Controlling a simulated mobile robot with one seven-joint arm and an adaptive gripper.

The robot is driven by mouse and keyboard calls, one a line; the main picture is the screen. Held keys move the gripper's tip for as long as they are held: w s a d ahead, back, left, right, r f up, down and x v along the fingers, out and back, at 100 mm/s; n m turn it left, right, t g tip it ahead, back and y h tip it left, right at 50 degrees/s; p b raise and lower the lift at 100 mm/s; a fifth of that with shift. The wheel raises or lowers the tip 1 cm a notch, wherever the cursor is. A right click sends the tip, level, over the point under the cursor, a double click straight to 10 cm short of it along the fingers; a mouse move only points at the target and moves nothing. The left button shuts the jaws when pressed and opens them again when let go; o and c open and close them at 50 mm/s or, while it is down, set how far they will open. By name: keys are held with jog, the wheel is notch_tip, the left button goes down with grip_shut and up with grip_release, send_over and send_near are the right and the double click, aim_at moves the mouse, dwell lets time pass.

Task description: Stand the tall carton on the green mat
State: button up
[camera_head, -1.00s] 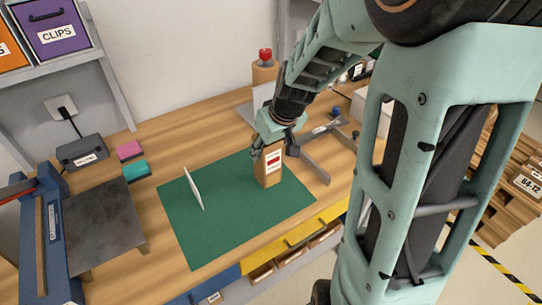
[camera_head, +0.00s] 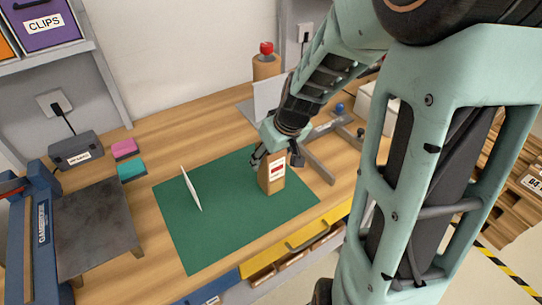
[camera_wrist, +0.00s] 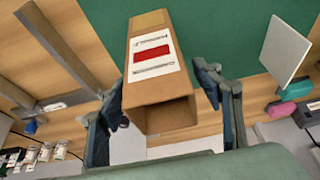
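The tall brown carton (camera_head: 272,181) with a white and red label stands upright on the green mat (camera_head: 235,222), near the mat's right side. In the wrist view, the carton (camera_wrist: 160,90) shows its open end toward the camera. My gripper (camera_head: 271,158) is over the carton's upper end. Its fingers spread on either side of the carton, with a small gap on the right in the wrist view; contact on the left is hard to tell. The gripper looks open.
A thin white panel (camera_head: 191,188) stands on the mat left of the carton. A grey metal bracket (camera_head: 318,165) lies close behind and right of it. Pink (camera_head: 124,149) and teal (camera_head: 132,170) blocks sit beyond the mat's left edge. The front-left mat is clear.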

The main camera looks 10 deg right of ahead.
jog(key=p+v, duration=0.6)
jog(key=v, duration=0.6)
jog(key=shift+p, duration=0.4)
jog(key=shift+r, duration=0.15)
